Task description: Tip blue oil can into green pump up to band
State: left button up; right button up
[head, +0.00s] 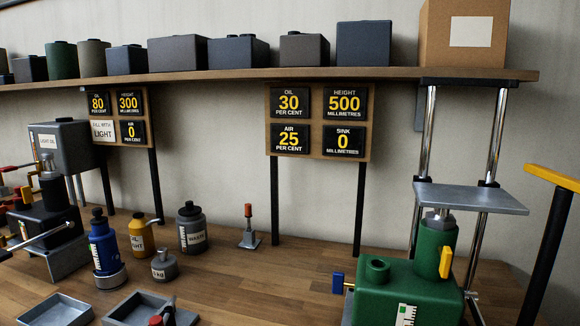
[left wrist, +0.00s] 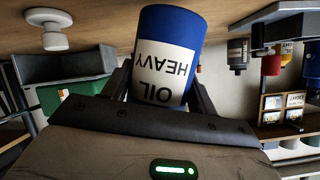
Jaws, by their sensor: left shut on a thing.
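In the left wrist view, which is upside down, a blue can (left wrist: 172,25) with a white label reading "HEAVY OIL" is between the fingers of my left gripper (left wrist: 160,95), which is shut on it. That gripper does not show in the head view. The green pump (head: 400,285) stands at the right of the bench in the head view. It has a short round green port (head: 377,268) on its top left and a white gauge strip (head: 405,314) with green marks on its front. The level inside is not clear. My right gripper is in neither view.
A blue bottle (head: 103,245), yellow can (head: 140,236), dark waste bottle (head: 190,230) and small grey can (head: 164,265) stand left on the bench. Grey trays (head: 55,309) lie in front. A sign board (head: 318,120) reads oil 30 per cent. Bench between waste bottle and pump is mostly clear.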

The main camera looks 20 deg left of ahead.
pick_arm(q)
jog(key=shift+w+r, duration=0.1)
jog(key=shift+w+d+r+p, duration=0.25)
jog(key=shift+w+r+p, duration=0.25)
jog(key=shift+p, duration=0.35)
jog(key=shift+w+d+r+p, duration=0.3)
jog(key=shift+r+p, duration=0.3)
jog(key=shift+p, duration=0.2)
jog(key=w+d+r, duration=0.4)
jog(key=w+r, duration=0.3)
jog(key=r, duration=0.3)
jog(key=w+d+r+p, duration=0.1)
jog(key=w+d+r, duration=0.4)
jog(key=w+r, duration=0.3)
jog(key=shift+d+r, duration=0.2)
jog(key=shift+r, duration=0.65)
dwell(2.1)
jog(key=shift+s+a+r+m+y, duration=0.1)
jog(key=shift+a+r+m+y, duration=0.05)
jog(key=shift+r+m+y, duration=0.2)
dwell(0.3)
jog(key=shift+a+r+m+y, duration=0.1)
jog(key=shift+r+m+y, duration=0.05)
jog(key=shift+m+y, duration=0.2)
